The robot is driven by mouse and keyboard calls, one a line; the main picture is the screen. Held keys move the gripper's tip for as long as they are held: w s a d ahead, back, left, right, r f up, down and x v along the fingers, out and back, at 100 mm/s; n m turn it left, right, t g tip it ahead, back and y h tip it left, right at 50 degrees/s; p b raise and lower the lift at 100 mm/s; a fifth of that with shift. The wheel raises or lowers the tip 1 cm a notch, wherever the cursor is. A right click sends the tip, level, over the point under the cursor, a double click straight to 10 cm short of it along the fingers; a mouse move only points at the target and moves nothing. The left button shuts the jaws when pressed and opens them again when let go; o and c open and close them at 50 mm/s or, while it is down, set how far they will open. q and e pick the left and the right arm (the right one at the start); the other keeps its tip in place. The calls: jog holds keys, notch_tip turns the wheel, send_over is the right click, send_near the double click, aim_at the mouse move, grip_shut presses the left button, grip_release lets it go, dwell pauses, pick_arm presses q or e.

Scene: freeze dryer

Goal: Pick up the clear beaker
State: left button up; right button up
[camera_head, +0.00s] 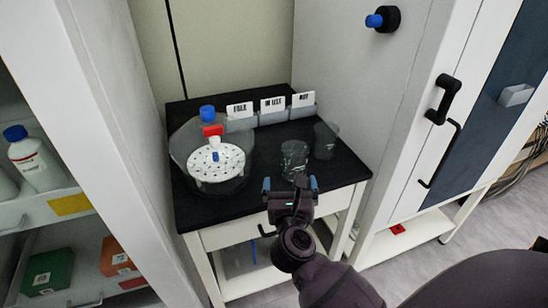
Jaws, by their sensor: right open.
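A clear beaker (293,160) stands upright on the black table top, right of the middle. A second clear, darker-looking vessel (325,141) stands behind it to the right, near the table's right side. My right gripper (290,184) is open, with its two blue-tipped fingers spread just in front of the nearer beaker. The fingers look empty, and whether they touch the beaker cannot be told. My left gripper is not in view.
A glass desiccator (180,160) with a white perforated plate (205,166) stands on the table's left. Labelled card holders (270,118) line the back. A white cabinet (360,80) bounds the right, and shelves with a bottle (35,160) bound the left.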

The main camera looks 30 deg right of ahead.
jog(key=m, duration=0.1)
send_near(295, 151)
jog(key=shift+w+d+r, duration=0.15)
jog(key=shift+w+d, duration=0.05)
jog(key=shift+w, duration=0.8)
jog(key=b+x, duration=0.1)
jog(key=x, duration=0.3)
jog(key=shift+s+d, duration=0.2)
jog(key=shift+w+d, duration=0.4)
jog(key=shift+w, duration=0.1)
jog(key=c, duration=1)
jog(key=shift+c, duration=0.2)
